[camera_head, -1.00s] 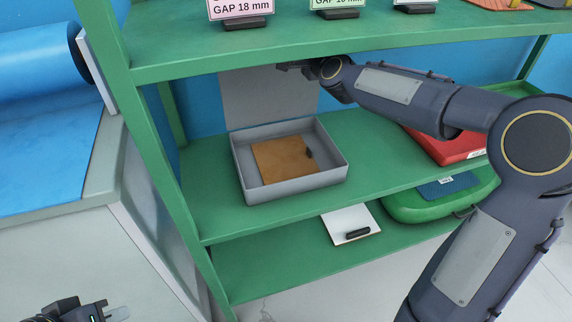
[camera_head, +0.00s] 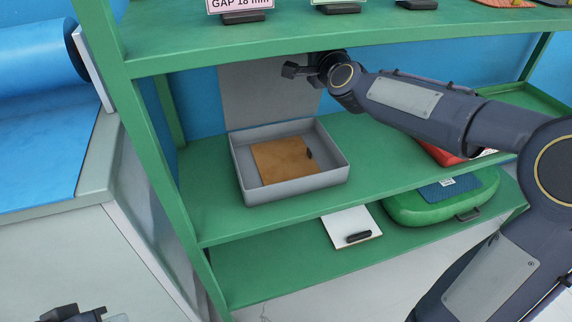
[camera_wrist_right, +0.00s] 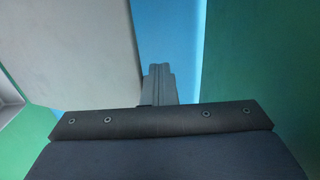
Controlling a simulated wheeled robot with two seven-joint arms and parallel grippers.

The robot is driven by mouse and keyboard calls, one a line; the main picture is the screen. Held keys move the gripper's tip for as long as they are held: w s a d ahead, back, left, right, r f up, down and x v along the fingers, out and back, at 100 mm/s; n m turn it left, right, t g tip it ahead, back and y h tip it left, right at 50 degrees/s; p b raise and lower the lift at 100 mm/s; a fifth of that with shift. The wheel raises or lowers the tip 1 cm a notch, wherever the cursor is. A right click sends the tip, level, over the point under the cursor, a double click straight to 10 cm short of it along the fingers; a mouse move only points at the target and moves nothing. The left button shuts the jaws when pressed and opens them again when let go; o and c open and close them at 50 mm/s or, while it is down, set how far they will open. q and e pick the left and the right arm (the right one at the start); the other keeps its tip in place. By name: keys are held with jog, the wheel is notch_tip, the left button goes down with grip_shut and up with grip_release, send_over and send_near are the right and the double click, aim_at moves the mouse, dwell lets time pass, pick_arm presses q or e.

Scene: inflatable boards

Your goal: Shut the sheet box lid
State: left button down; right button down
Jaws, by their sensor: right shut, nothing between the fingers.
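The grey sheet box (camera_head: 240,178) stands open on the middle green shelf, with a brown sheet (camera_head: 280,160) and a small dark handle piece inside. Its grey lid (camera_head: 262,98) stands upright behind the box, and its upper end is hidden by the shelf above. My right gripper (camera_head: 290,70) is shut and empty, in front of the upper part of the lid. In the right wrist view, the gripper (camera_wrist_right: 158,72) points past the edge of the pale lid panel (camera_wrist_right: 75,50); contact cannot be told. My left gripper (camera_head: 108,319) is partly in view at the bottom left.
The green upper shelf (camera_head: 330,42) runs just above my right gripper. A red case (camera_head: 440,152) lies right of the box under my forearm. A green upright (camera_head: 145,150) stands left.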

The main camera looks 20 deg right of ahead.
jog(key=shift+s+f, duration=0.1)
jog(key=shift+s+f+b, duration=0.35)
jog(key=shift+s+b, duration=0.3)
jog(key=shift+s, duration=0.15)
jog(key=shift+s+f+b, duration=0.35)
jog(key=shift+s+b, duration=0.25)
jog(key=shift+s, duration=0.2)
jog(key=shift+s+f+b, duration=0.35)
jog(key=shift+s+b, duration=0.3)
jog(key=shift+s, duration=0.15)
jog(key=shift+d, duration=0.1)
jog(key=shift+s+f+b, duration=1.95)
jog(key=shift+s+b, duration=0.1)
jog(key=shift+b, duration=0.15)
jog(key=shift+s+f, duration=0.1)
jog(key=shift+s+d+f+b, duration=0.1)
jog(key=shift+s+f+b, duration=0.65)
jog(key=shift+f+b, duration=0.3)
jog(key=shift+s+d+f+b, duration=0.1)
jog(key=shift+s+f+b, duration=0.7)
jog(key=shift+b, duration=0.3)
jog(key=shift+f, duration=0.15)
jog(key=shift+s+f+b, duration=0.95)
jog(key=shift+f+b, duration=0.9)
jog(key=shift+b, duration=0.15)
jog(key=s+r+p, duration=0.5)
jog(key=shift+s+r, duration=0.3)
jog(key=shift+s, duration=0.05)
